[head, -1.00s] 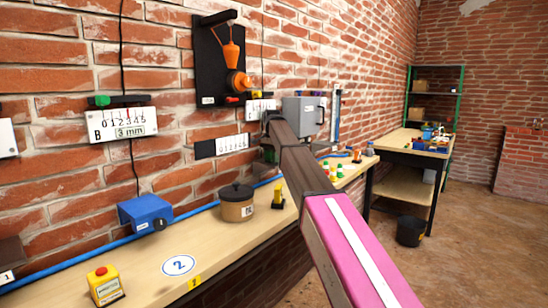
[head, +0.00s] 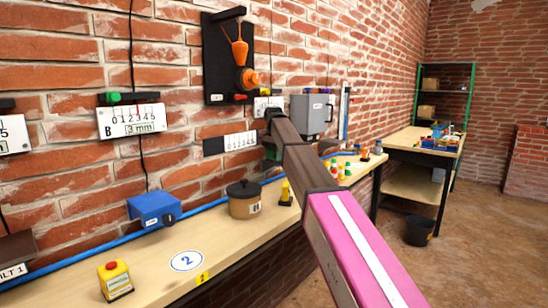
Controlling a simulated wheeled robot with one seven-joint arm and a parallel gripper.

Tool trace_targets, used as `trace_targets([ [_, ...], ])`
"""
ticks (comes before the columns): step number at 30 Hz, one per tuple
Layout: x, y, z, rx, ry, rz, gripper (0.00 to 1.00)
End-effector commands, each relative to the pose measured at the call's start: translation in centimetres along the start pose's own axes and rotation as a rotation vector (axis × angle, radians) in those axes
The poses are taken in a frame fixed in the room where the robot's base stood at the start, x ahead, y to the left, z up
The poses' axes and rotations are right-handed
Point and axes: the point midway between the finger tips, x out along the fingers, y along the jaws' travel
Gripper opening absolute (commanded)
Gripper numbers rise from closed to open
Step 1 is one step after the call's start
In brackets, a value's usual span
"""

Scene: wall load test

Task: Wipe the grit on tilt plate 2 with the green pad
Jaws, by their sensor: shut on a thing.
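My arm (head: 300,165) reaches from the bottom right toward the wall. Its forearm hides its far end, so I make out no gripper fingers. A small green patch (head: 272,153) shows beside the far part of the arm; I cannot tell whether it is the green pad. A brown plate (head: 17,247) with a label reading "LT 1" is cut off at the left edge. I cannot make out tilt plate 2 or any grit. A round "2" mark (head: 187,261) lies on the bench.
The wooden bench (head: 150,285) runs along the brick wall. A grey box (head: 312,115) hangs on the wall. A black bucket (head: 419,231) stands on the floor.

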Motion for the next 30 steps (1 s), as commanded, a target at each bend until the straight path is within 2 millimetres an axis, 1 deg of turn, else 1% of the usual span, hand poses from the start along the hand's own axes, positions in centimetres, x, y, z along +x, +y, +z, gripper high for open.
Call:
trace_targets([
  [19,-5.5,-0.1,-0.2,0.001,0.004,-0.002,0.16],
  [22,-5.9,-0.1,-0.1,0.001,0.004,-0.002,0.16],
  [30,-6.0,-0.1,-0.1,0.001,0.004,-0.003,0.16],
])
